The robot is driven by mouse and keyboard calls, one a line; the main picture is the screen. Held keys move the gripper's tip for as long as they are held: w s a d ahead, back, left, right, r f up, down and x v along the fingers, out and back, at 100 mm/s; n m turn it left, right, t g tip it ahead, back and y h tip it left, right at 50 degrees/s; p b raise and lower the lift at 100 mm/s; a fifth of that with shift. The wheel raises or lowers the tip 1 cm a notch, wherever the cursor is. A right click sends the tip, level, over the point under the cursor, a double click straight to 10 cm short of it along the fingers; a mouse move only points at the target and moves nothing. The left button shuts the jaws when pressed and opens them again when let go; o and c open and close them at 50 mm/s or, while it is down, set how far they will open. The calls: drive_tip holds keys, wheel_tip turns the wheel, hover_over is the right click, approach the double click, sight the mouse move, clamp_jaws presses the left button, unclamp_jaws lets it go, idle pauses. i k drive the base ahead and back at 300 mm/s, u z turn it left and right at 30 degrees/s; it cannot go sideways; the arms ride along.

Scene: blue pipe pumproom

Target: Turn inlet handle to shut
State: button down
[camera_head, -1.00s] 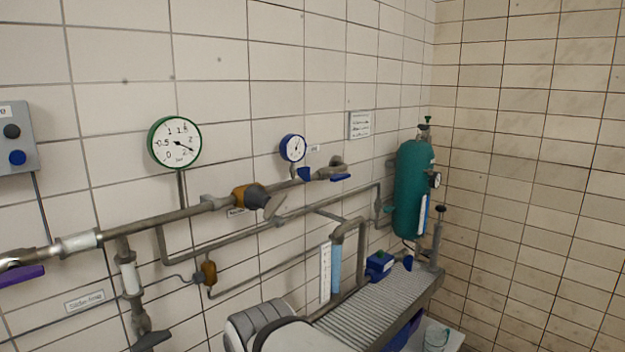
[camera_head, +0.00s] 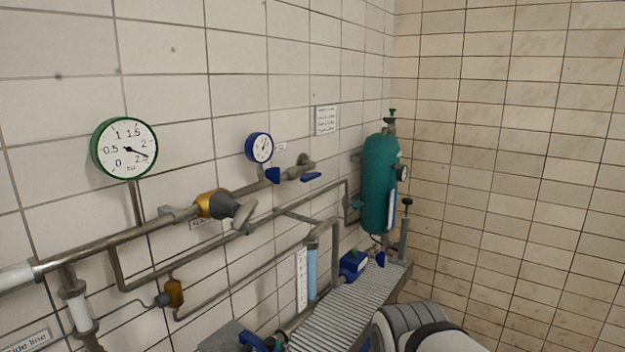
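No handle carries a label that I can read as inlet. A blue lever handle (camera_head: 311,177) sits on a valve at the right end of the upper pipe (camera_head: 100,243), by the wall fitting. A second, smaller blue part (camera_head: 272,175) is just left of it, under the blue-rimmed gauge (camera_head: 260,148). A grey handle (camera_head: 244,211) projects from the brass-coloured valve body (camera_head: 211,204) further left on the same pipe. My gripper is not in view; only a white and grey part of my arm shows at the bottom right.
A green-rimmed gauge (camera_head: 125,149) stands above the pipe. A teal tank (camera_head: 380,184) stands in the far corner. A ribbed bench (camera_head: 345,305) with a blue device (camera_head: 353,264) runs along the wall. The right wall is bare.

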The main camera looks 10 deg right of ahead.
sight(307, 177)
drive_tip(key=z, duration=0.05)
drive_tip(key=k, duration=0.55)
drive_tip(key=u, duration=0.05)
drive_tip(key=i, duration=1.55)
drive_tip(key=z, duration=0.85)
